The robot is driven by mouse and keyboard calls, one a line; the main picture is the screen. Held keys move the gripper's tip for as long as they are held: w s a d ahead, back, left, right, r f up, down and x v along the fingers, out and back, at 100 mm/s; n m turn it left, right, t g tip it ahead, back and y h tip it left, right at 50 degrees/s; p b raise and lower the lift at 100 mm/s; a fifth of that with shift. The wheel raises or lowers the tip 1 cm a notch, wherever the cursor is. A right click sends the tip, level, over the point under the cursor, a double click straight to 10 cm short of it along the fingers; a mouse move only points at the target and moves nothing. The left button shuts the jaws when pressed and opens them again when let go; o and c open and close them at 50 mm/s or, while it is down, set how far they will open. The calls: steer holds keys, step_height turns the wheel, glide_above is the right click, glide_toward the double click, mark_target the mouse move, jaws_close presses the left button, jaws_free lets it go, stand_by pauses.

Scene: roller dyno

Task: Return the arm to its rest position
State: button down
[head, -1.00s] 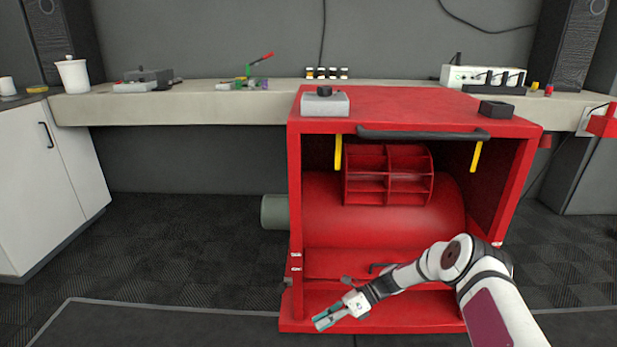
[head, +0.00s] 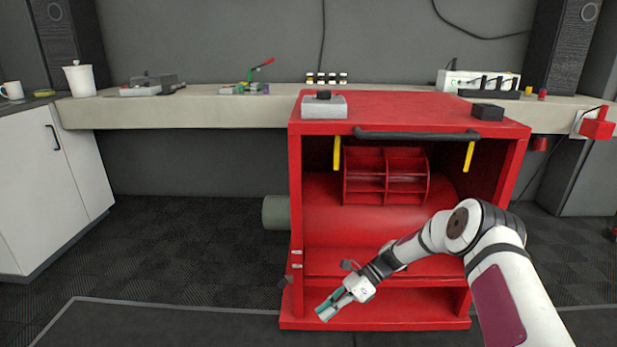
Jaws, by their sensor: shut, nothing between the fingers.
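My gripper (head: 325,312) is at the lower middle of the head view, at the end of my white and dark arm. Its fingers are shut with nothing between them. It points down and to the left, in front of the lower part of the red dyno cabinet (head: 296,190). My arm reaches in from the lower right and hides part of the cabinet's right side and lower front. I cannot tell the exact gap between the gripper and the cabinet.
The cabinet holds a red roller drum (head: 330,222) and carries a grey box (head: 324,106), a black box (head: 487,112) and a black handle bar (head: 415,134). A long bench (head: 200,108) runs behind. A white cupboard (head: 70,190) stands left. Floor (head: 180,250) left of the cabinet is clear.

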steer(key=s+d+r+n+h, duration=0.2)
steer(key=s+r+n+h, duration=0.3)
steer(key=r, duration=0.6)
steer(key=s+d+r+n+t, duration=0.1)
steer(key=s+d+r+n, duration=0.15)
steer(key=s+r, duration=0.55)
steer(key=s+d+r+n+h, duration=0.2)
steer(key=s+r+n+h, duration=0.15)
steer(key=r, duration=0.95)
steer(key=s+d+r+n+t+h, duration=0.15)
steer(key=s+d+n, duration=0.25)
steer(key=s, duration=1)
steer(key=s+d+r+n+t+h, duration=0.1)
steer(key=s+d+n+t, duration=0.25)
steer(key=s, duration=0.95)
step_height(320, 180, up, 34)
steer(key=t+p, duration=0.3)
steer(key=p, duration=2.8)
steer(key=shift+f+n, duration=0.25)
steer(key=shift+n, duration=0.2)
steer(key=shift+d, duration=0.1)
